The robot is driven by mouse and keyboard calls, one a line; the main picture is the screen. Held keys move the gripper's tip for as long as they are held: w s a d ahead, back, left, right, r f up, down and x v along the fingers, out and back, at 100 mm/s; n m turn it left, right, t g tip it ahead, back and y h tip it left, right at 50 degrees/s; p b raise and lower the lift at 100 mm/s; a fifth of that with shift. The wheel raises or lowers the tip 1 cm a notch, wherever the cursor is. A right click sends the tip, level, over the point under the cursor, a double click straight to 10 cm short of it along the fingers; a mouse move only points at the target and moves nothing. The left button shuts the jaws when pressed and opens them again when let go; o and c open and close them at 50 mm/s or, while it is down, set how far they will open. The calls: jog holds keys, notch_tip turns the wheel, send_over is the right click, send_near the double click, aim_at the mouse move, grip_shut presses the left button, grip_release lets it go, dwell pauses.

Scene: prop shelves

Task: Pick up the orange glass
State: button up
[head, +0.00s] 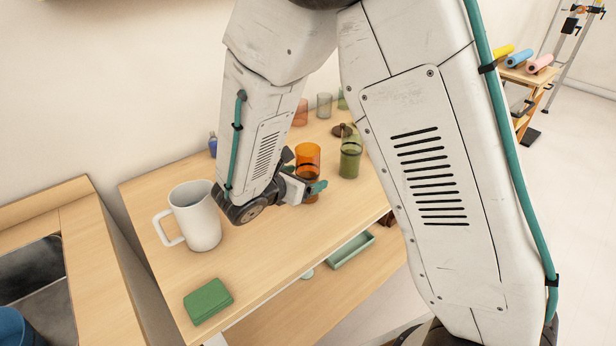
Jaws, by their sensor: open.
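The orange glass (307,158) stands upright on the wooden table, just beyond the end of my arm in the head view. A second, paler orange-red glass (300,113) stands farther back, partly behind my arm. The gripper covers part of the glass's lower body. I cannot tell whether the fingers touch it.
A green glass (349,158) stands close to the right of the orange glass. A white mug (195,215) and a green block (207,301) are on the left of the table (262,262). A grey glass (324,106) is behind. The front middle of the table is clear.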

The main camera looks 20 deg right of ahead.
aim_at(300, 167)
jog(key=shift+x, duration=1.1)
jog(key=c, duration=1.3)
jog(key=shift+c, duration=0.2)
jog(key=shift+r, duration=0.85)
jog(key=shift+s+a+r, duration=0.1)
jog(key=shift+a+r, duration=0.05)
jog(key=shift+r, duration=0.35)
jog(key=shift+s+a+r, duration=0.1)
jog(key=shift+r, duration=0.4)
jog(key=s+a+r, duration=0.1)
jog(key=s+a, duration=0.9)
jog(key=a, duration=0.1)
jog(key=shift+a+r, duration=0.15)
jog(key=shift+a, duration=0.25)
jog(key=shift+w, duration=0.1)
